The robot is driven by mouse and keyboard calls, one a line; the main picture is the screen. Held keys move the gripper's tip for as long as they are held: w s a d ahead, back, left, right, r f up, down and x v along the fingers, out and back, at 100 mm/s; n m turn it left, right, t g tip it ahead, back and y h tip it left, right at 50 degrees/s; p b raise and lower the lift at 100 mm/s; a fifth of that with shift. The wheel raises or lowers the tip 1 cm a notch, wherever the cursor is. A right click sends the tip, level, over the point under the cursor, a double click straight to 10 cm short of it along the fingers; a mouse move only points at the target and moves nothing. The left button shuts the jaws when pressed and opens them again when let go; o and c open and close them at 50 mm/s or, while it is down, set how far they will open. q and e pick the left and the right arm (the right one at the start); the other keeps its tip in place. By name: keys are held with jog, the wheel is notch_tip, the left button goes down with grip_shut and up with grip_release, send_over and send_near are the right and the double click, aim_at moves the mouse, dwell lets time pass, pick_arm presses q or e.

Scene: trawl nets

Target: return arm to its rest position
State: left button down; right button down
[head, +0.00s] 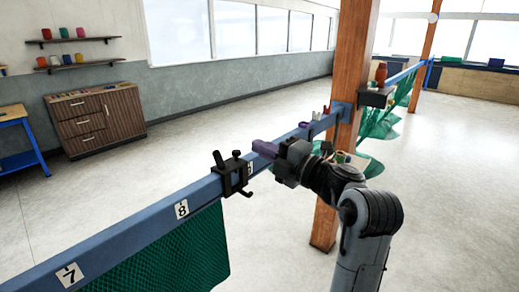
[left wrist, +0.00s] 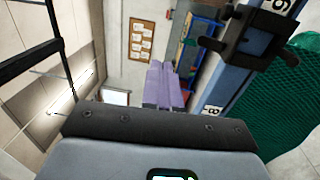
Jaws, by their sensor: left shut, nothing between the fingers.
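My left gripper (head: 264,149) has purple fingers that are shut with nothing between them. In the head view it is beside the blue rail (head: 130,227), close to a black clamp hook (head: 233,174) and to the right of it. In the left wrist view its purple fingers (left wrist: 165,85) are together and apart from the rail (left wrist: 236,83) and clamp (left wrist: 252,32). My arm comes up from the lower right of the head view. My right gripper is not in view.
A green net (head: 175,254) hangs below the rail, which bears number labels. A wooden post (head: 350,75) with a small black shelf (head: 376,98) stands behind my arm. A drawer cabinet (head: 96,118) stands by the far wall. The floor between is clear.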

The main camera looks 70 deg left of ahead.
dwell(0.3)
pick_arm(q)
jog(key=w+d+f+m+t+y, duration=0.2)
jog(key=w+f+m+t+y, duration=0.15)
jog(key=f+m+t, duration=0.7)
jog(key=w+d+f+m+t+y, duration=0.2)
jog(key=w+f+m+t, duration=0.2)
jog(key=f+m+t, duration=0.7)
jog(key=w+d+f+m+t+h, duration=0.3)
jog(key=d+f+m+t+h, duration=0.1)
jog(key=d+f+m+h, duration=0.85)
jog(key=s+d+f+m+g+h, duration=1)
jog(key=s+d+f+g, duration=0.1)
jog(key=s+d+f, duration=0.35)
notch_tip(320, 180, up, 37)
jog(key=p, duration=3.7)
jog(key=shift+s+m+y, duration=0.3)
